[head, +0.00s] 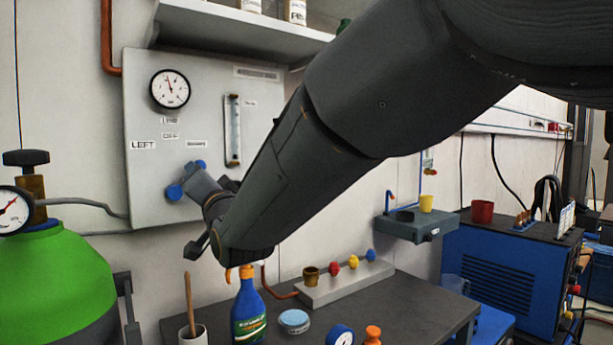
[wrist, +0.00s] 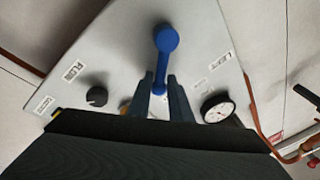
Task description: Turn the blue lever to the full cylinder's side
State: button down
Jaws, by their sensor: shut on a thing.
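The blue lever (head: 175,193) is on the grey wall panel (head: 145,90), below the labels; my gripper partly hides it. In the wrist view, the blue lever (wrist: 165,40) has a large round end beyond the fingers, and its narrow end lies between them. My gripper (wrist: 160,87) is shut on that narrow end; in the head view my gripper (head: 197,182) is against the panel. A green cylinder (head: 60,285) stands at the left. Its gauge (head: 8,212) is cut by the picture edge, with the needle toward upper right. No second cylinder is visible.
The panel carries a round gauge (head: 170,89) and a flow tube (head: 233,130). Below, the dark bench (head: 400,308) holds a blue spray bottle (head: 248,312), a round tin (head: 294,321) and a cup with a stick (head: 192,335). A shelf (head: 235,22) juts out above.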

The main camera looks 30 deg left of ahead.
jog(key=shift+w+d+r, duration=0.15)
jog(key=shift+w+r, duration=0.1)
jog(key=shift+r, duration=0.2)
jog(key=c, duration=2)
grip_release()
jog(key=shift+c, duration=0.2)
jog(key=shift+o, duration=1.4)
jog(key=shift+w+d+f, duration=0.1)
jog(key=shift+w, duration=0.1)
jog(key=b+v, duration=0.1)
jog(key=v, duration=0.6)
jog(key=shift+s+d+f+b, duration=0.25)
jog(key=shift+s+b, duration=0.1)
jog(key=shift+b, duration=0.05)
